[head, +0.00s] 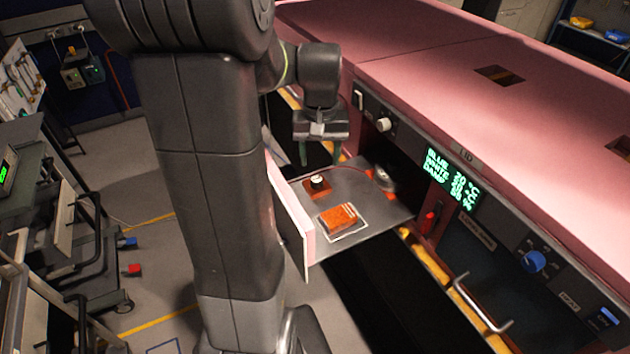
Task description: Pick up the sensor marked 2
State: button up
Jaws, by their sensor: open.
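No mark "2" is legible, so I cannot tell which thing is the sensor marked 2. A small dark round piece with a white top (317,181) stands on a brown-red square in the pulled-out drawer (375,218). A grey round piece (384,179) with a red part and a thin red cable sits at the drawer's back right. An orange-brown block (338,218) lies inside a white outline near the drawer's front. My gripper (320,154) is open, fingers pointing down, and appears above the back left of the drawer. Nothing shows between its fingers.
The drawer's pink front panel (289,217) stands upright at left. The pink-topped enclosure (500,85) overhangs behind, with a lit display (453,179), a blue knob (534,261) and a metal handle (482,305).

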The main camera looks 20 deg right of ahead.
aim_at(316, 179)
jog(key=shift+a+f+p, duration=0.2)
jog(key=shift+f+p, duration=0.05)
jog(key=shift+f, duration=1.3)
jog(key=shift+a+f+p, duration=0.2)
jog(key=shift+f+p, duration=0.05)
jog(key=shift+f, duration=1.3)
jog(key=shift+c, duration=0.2)
jog(key=c, duration=1)
